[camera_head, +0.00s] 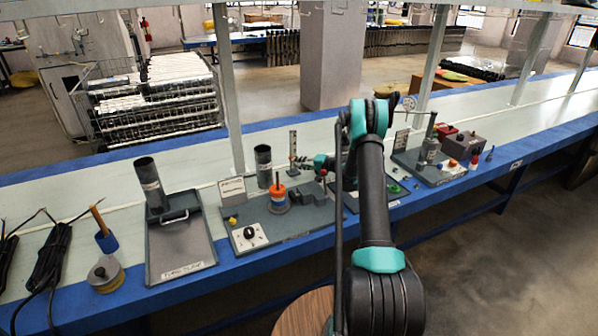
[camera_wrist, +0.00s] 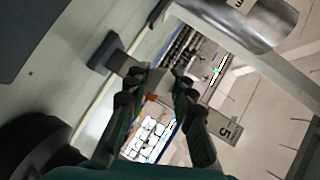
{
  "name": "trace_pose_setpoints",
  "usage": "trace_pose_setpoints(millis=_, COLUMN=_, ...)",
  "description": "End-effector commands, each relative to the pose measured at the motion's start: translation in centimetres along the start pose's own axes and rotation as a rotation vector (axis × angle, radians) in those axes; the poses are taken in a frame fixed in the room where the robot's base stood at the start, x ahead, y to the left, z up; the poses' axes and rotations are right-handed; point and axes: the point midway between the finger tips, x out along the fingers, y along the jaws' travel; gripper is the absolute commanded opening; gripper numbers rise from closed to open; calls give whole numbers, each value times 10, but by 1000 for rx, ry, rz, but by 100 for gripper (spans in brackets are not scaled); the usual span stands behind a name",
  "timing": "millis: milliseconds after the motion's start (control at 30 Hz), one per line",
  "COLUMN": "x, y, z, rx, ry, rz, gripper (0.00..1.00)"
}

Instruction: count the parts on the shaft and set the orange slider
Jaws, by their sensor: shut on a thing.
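The orange slider (camera_head: 293,171) sits low on a pale upright scale post (camera_head: 293,143) at the back of the middle station. My gripper (camera_head: 302,161) reaches in from the right at that post. In the wrist view my gripper (camera_wrist: 160,88) is shut around the post and slider; only a small orange patch of the slider (camera_wrist: 152,97) shows between the fingers. A tag marked 5 (camera_wrist: 225,130) shows beyond the fingers. The shaft (camera_head: 277,180) stands in front of the post, with an orange part (camera_head: 278,192) on top of darker parts; their number is unclear from here.
A dark tube (camera_head: 263,166) stands behind the shaft. A dial plate (camera_head: 249,236) is at the station's front left. A grey tray (camera_head: 181,247) and another dark tube (camera_head: 151,184) stand to the left. My arm covers part of the right-hand station.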

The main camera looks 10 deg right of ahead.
Motion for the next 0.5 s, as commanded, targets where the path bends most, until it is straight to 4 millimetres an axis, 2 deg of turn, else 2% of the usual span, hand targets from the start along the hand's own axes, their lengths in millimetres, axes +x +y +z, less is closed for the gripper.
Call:
trace_pose_setpoints(millis=100, x=-6, y=-19, z=-6, rx=0, ry=2, rz=0, gripper=0)
trace_pose_setpoints(millis=200, x=-9, y=-28, z=-9, rx=0, ry=2, rz=0, gripper=0)
trace_pose_setpoints(millis=500, x=-10, y=-31, z=-10, rx=0, ry=3, rz=0, gripper=0)
